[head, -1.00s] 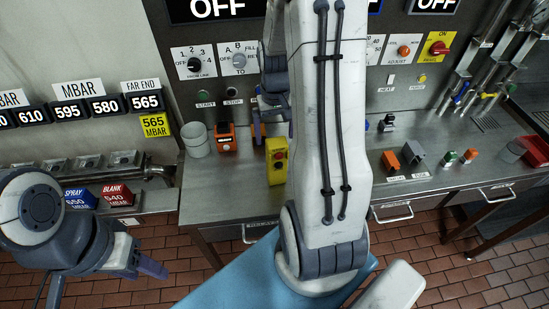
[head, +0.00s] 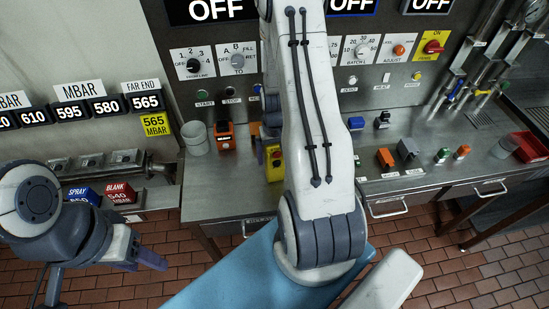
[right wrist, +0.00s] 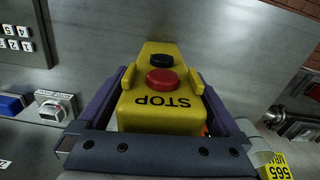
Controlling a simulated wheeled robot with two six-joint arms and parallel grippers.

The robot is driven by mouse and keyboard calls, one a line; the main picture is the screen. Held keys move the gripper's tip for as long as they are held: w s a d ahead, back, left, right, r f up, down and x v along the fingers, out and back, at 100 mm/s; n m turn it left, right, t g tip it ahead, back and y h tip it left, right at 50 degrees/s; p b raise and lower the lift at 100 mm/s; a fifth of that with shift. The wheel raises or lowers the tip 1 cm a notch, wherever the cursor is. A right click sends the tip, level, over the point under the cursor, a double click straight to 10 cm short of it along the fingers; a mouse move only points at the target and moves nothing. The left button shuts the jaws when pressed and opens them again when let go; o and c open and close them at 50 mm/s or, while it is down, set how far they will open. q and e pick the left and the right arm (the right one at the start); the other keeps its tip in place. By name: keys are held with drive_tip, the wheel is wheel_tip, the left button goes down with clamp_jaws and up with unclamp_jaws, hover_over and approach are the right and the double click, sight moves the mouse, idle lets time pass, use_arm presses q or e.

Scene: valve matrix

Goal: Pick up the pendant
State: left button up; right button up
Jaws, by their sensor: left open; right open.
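The pendant (head: 274,167) is a yellow box on the steel bench, partly covered by my right gripper and arm in the head view. In the right wrist view the pendant (right wrist: 160,112) shows its STOP lettering, a red button and a black button. My right gripper (right wrist: 160,88) is open, with its purple fingers on either side of the pendant; I cannot tell whether they touch it. My left gripper (head: 150,258) is open and empty, low at the left, away from the bench.
An orange device (head: 224,136) and a white cup (head: 196,138) stand left of the pendant. Several small control boxes, such as an orange one (head: 385,158), stand right of my arm. The control panel (head: 350,85) rises behind the bench.

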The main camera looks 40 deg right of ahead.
drive_tip(key=shift+f, duration=0.1)
drive_tip(key=shift+c, duration=0.3)
drive_tip(key=c, duration=1.5)
clamp_jaws()
